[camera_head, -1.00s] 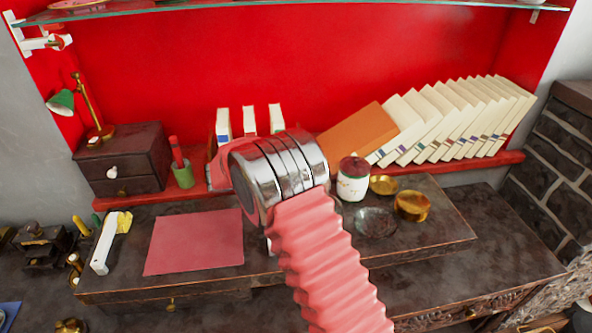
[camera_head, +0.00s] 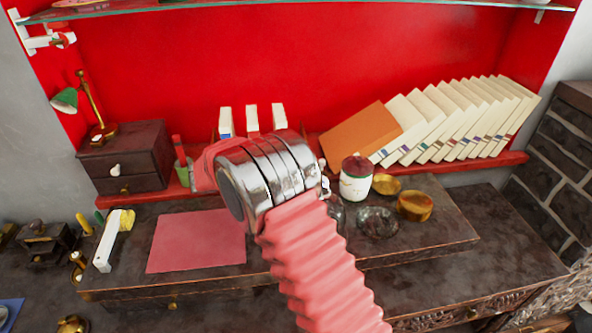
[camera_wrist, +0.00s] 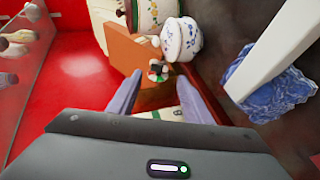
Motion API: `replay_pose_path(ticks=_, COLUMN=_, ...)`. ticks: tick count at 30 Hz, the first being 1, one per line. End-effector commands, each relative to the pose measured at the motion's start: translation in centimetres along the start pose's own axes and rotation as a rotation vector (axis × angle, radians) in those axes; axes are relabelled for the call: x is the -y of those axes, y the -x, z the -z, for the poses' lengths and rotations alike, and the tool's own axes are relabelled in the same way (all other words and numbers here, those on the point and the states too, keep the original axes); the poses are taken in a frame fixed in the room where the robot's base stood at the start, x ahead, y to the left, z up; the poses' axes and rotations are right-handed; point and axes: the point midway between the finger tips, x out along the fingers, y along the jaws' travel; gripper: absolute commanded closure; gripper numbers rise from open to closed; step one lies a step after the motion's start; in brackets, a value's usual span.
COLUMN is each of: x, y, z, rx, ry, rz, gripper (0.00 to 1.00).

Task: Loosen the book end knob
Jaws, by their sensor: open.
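In the wrist view a small round knob (camera_wrist: 158,72) with red, green, white and dark parts sits at an orange-brown block (camera_wrist: 130,52), which looks like the book end. My gripper (camera_wrist: 160,76) is open, its two grey fingers apart on either side of the knob, with nothing clearly held. Whether a finger touches the knob cannot be told. In the head view my silver wrist and red sleeve hide the fingers and the knob. An orange panel (camera_head: 358,138) leans by the cream books (camera_head: 450,120) there; whether it is the same block is unclear.
In the head view a lidded jar (camera_head: 355,182) and brass bowl (camera_head: 414,206) stand right of my arm. The pink mat (camera_head: 197,240) is bare.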

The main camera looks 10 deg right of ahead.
Motion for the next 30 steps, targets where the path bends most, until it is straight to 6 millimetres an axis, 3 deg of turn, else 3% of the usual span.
replay_pose_path(ticks=9, x=0.1, y=5.7, z=0.1, rx=-0.002, ry=-0.001, rz=0.000, gripper=0.55)
replay_pose_path(ticks=15, x=0.1, y=8.1, z=0.0, rx=0.000, ry=0.000, rz=0.000, gripper=0.55)
replay_pose_path(ticks=26, x=0.1, y=8.7, z=0.0, rx=0.002, ry=0.000, rz=0.000, gripper=0.55)
replay_pose_path(ticks=30, x=0.1, y=8.5, z=-0.1, rx=0.008, ry=0.002, rz=0.006, gripper=0.62)
